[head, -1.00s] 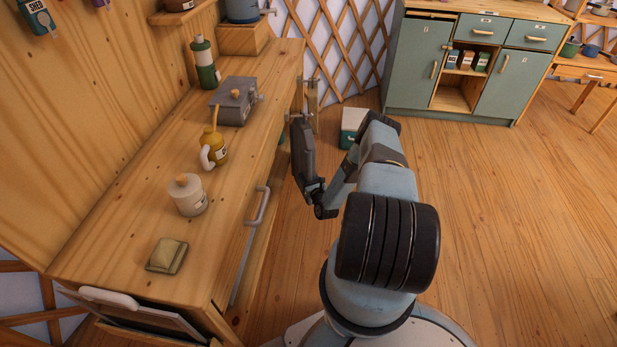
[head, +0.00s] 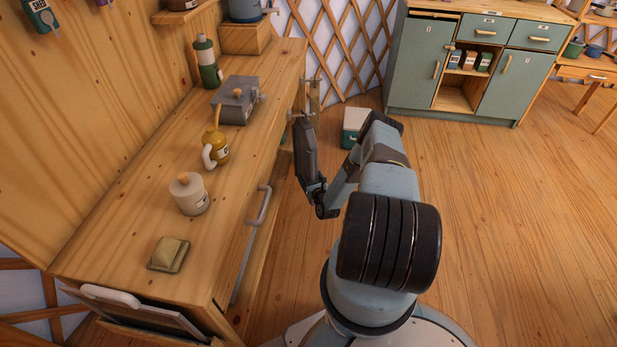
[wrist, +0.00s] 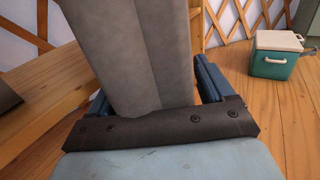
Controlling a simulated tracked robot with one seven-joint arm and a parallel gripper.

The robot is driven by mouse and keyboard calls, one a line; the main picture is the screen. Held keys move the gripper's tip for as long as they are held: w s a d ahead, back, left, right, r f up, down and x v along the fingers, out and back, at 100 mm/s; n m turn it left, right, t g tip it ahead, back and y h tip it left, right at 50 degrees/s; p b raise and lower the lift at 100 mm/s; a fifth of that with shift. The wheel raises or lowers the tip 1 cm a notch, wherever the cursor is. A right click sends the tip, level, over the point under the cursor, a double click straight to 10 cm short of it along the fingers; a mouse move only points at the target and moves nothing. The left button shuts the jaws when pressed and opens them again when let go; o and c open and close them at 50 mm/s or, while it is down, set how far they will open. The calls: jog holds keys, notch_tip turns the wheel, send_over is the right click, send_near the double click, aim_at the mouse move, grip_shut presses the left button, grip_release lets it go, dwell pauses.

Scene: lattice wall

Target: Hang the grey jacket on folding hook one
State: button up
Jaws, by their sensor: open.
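In the wrist view, a tall grey shape (wrist: 138,50) with a lengthwise crease rises between the two blue fingers of my gripper (wrist: 155,85). It looks like the grey jacket; its top is out of frame. The fingers stand apart on either side of it, and I cannot tell whether they touch it. In the head view, the dark grey end of my arm (head: 306,150) is beside the workbench's right edge. Small hook-like metal parts (head: 312,80) show at a wooden post just beyond it. I cannot tell which is folding hook one.
A green cool box (head: 354,128) is on the floor. Floor to the right is clear.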

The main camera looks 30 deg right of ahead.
jog(key=s+a, duration=0.1)
jog(key=s, duration=1.2)
jog(key=shift+s+f, duration=0.25)
jog(key=shift+s, duration=0.15)
